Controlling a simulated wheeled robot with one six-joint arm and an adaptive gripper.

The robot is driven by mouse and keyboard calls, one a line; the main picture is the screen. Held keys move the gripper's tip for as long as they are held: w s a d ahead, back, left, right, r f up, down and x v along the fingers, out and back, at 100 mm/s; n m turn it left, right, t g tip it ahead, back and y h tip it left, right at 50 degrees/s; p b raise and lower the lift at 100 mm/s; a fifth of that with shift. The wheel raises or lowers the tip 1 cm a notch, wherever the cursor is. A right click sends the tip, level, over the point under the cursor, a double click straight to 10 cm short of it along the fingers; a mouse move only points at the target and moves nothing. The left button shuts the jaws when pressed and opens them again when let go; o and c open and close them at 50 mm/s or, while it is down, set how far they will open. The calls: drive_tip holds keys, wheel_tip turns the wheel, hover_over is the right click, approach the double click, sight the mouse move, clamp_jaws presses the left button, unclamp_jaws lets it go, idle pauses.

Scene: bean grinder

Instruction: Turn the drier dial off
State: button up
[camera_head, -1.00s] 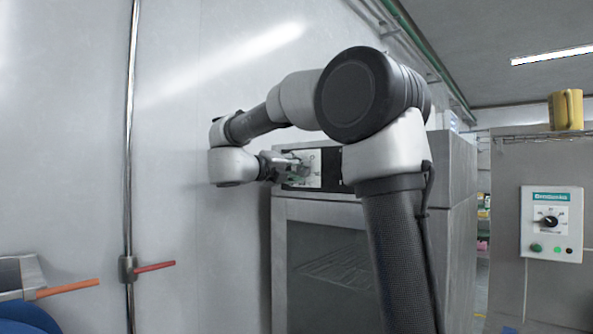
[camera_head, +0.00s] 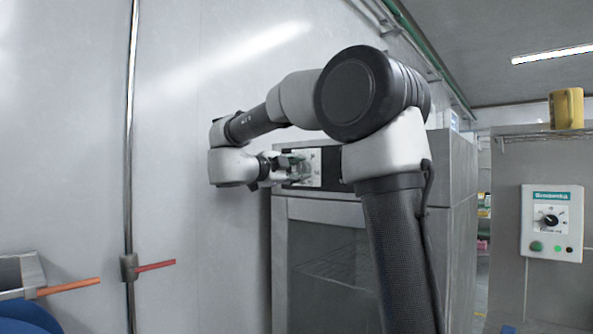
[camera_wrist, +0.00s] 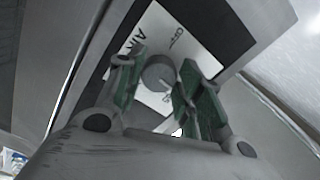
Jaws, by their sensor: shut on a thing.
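The grey drier cabinet (camera_head: 455,230) has a glass door and a dark control strip with a white panel (camera_head: 317,167). The panel also shows in the wrist view (camera_wrist: 170,35), tilted, with partly readable print. A round grey dial (camera_wrist: 158,70) stands out from the panel, with a pale mark on its face. My gripper (camera_wrist: 160,84) has its green-padded fingers on either side of the dial and is shut on it. In the head view my gripper (camera_head: 299,169) is at the panel, and the dial cannot be made out there.
A white control box (camera_head: 552,224) with a black knob and coloured buttons is on the right. A pale wall lies close to my arm on the left, with a vertical metal pipe (camera_head: 129,200) and a red lever (camera_head: 156,266).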

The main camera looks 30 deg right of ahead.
drive_tip(key=n, duration=0.5)
drive_tip(key=shift+f+n, duration=0.1)
drive_tip(key=shift+n, duration=0.3)
drive_tip(key=n, duration=0.5)
drive_tip(key=shift+s, duration=0.1)
drive_tip(key=n, duration=0.5)
drive_tip(key=shift+s+f+n, duration=0.1)
drive_tip(key=shift+n, duration=0.3)
drive_tip(key=shift+d+n, duration=0.1)
drive_tip(key=shift+n, duration=2.2)
drive_tip(key=shift+o, duration=0.2)
drive_tip(key=shift+s, duration=0.1)
drive_tip(key=shift+c, duration=0.2)
drive_tip(key=o, duration=1)
drive_tip(key=shift+o, duration=0.2)
